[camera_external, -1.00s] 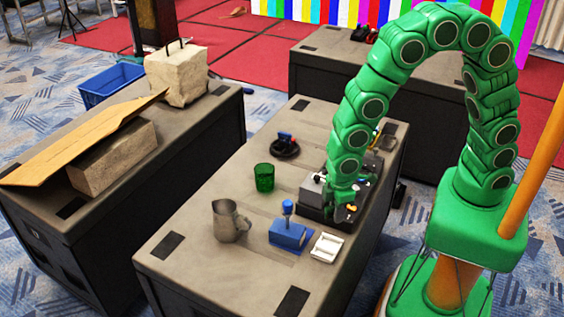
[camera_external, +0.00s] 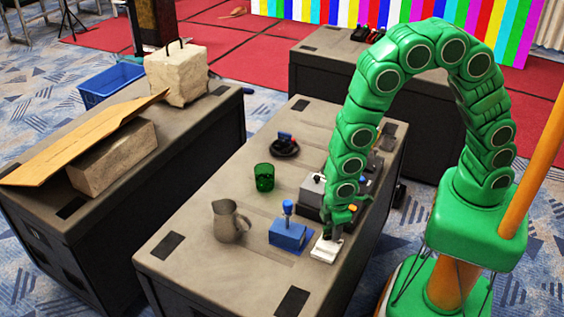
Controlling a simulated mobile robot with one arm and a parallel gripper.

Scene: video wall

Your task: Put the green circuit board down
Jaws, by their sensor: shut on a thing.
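My gripper (camera_external: 334,229) is at the end of the green arm, low over the white tray (camera_external: 323,252) near the right edge of the middle bench. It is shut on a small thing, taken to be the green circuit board. The board is too small and too close in colour to my fingers to make out clearly. My gripper covers the upper part of the tray from this view. I cannot tell whether the held thing touches the tray.
A blue box with a knob (camera_external: 288,235) stands just left of the tray. A metal jug (camera_external: 229,221) and a green glass (camera_external: 264,177) are farther left. Dark equipment with a grey box (camera_external: 313,188) sits behind my gripper. The bench's front part is clear.

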